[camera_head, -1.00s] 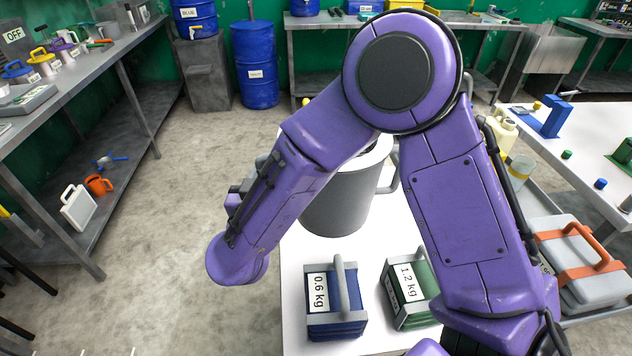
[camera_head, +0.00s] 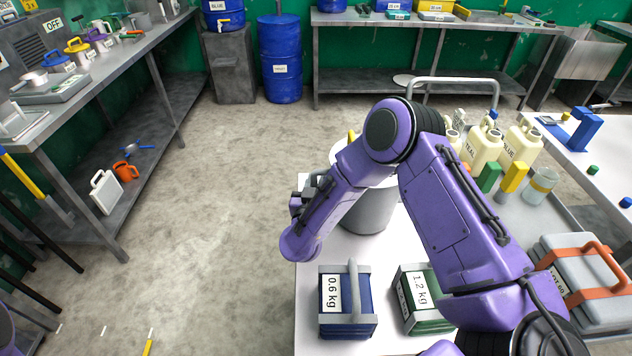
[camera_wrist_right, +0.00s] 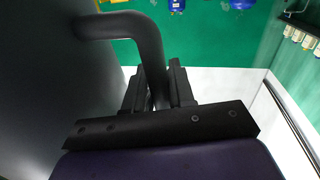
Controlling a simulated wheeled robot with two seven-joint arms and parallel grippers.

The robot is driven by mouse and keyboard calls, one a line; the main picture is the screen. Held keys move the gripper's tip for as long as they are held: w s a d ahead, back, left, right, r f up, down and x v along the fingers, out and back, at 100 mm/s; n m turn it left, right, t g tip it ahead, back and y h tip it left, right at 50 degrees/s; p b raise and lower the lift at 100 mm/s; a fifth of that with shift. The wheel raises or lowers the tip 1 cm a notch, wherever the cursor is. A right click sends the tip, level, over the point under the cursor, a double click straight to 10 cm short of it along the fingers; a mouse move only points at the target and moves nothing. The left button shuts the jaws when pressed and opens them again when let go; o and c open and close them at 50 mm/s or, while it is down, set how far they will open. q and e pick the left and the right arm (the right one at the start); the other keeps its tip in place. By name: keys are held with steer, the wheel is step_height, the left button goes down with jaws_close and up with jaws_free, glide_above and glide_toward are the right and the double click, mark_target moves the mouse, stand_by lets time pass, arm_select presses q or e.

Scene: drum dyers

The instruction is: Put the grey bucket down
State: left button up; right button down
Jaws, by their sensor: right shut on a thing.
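The grey bucket (camera_head: 370,208) shows in the head view over the white table (camera_head: 330,249), partly hidden behind my right forearm. It looks upright; I cannot tell whether its base touches the table. My right gripper (camera_head: 306,192) is at the bucket's left side, mostly hidden by the arm in the head view. In the right wrist view, the dark bucket wall (camera_wrist_right: 55,70) fills the left. Its curved side handle (camera_wrist_right: 150,45) passes between the fingers of my right gripper (camera_wrist_right: 157,88), which is shut on it. My left gripper is out of view.
A blue 0.6 kg weight (camera_head: 360,311) and a green 1.2 kg weight (camera_head: 430,318) stand at the table's near end. A cart to the right holds cream jugs (camera_head: 483,147) and a grey-orange case (camera_head: 585,280). Open floor lies to the left.

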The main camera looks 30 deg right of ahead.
steer(key=shift+r, duration=0.1)
steer(key=shift+f, duration=0.25)
steer(key=shift+f+b, duration=0.4)
steer(key=shift+b, duration=0.05)
steer(key=c, duration=1)
jaws_free()
steer(key=shift+o, duration=0.2)
steer(key=shift+r, duration=0.2)
steer(key=shift+r+p, duration=0.55)
steer(key=shift+p, duration=0.05)
steer(key=b+v, duration=0.3)
steer(key=v, duration=0.9)
steer(key=shift+f, duration=0.1)
